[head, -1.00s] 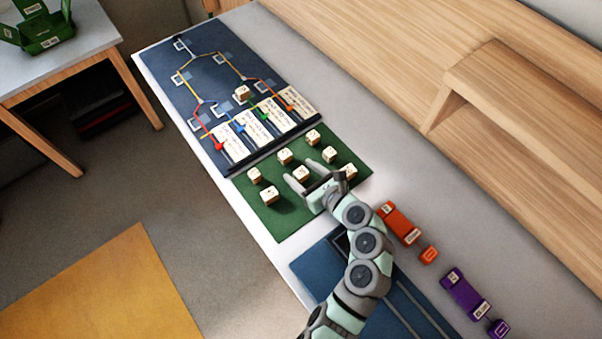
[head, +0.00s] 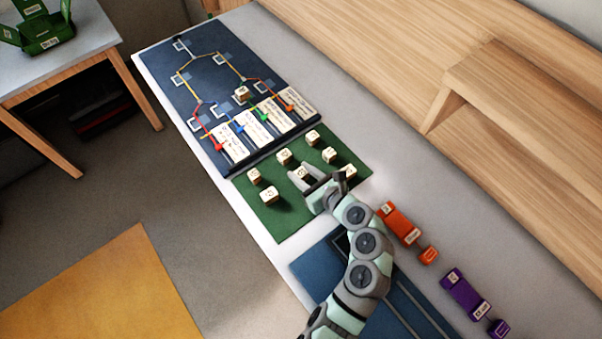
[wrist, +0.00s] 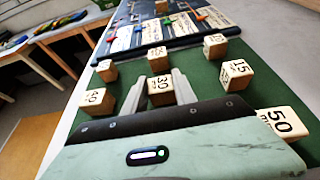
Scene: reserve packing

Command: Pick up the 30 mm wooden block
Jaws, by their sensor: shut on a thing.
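The wooden block marked 30 (wrist: 161,89) sits between the two fingers of my gripper (wrist: 160,84) in the wrist view. My gripper (head: 307,178) is shut on this block over the green mat (head: 280,222). In the head view the block (head: 303,173) is partly hidden by the fingers. I cannot tell whether the block touches the mat.
Several other wooden blocks stand close around on the mat, among them one marked 15 (wrist: 236,75), one marked 50 (wrist: 284,122) and one marked 40 (wrist: 96,100). A dark board with cards (head: 215,75) lies beyond. Orange (head: 400,223) and purple (head: 465,292) pieces lie to the right.

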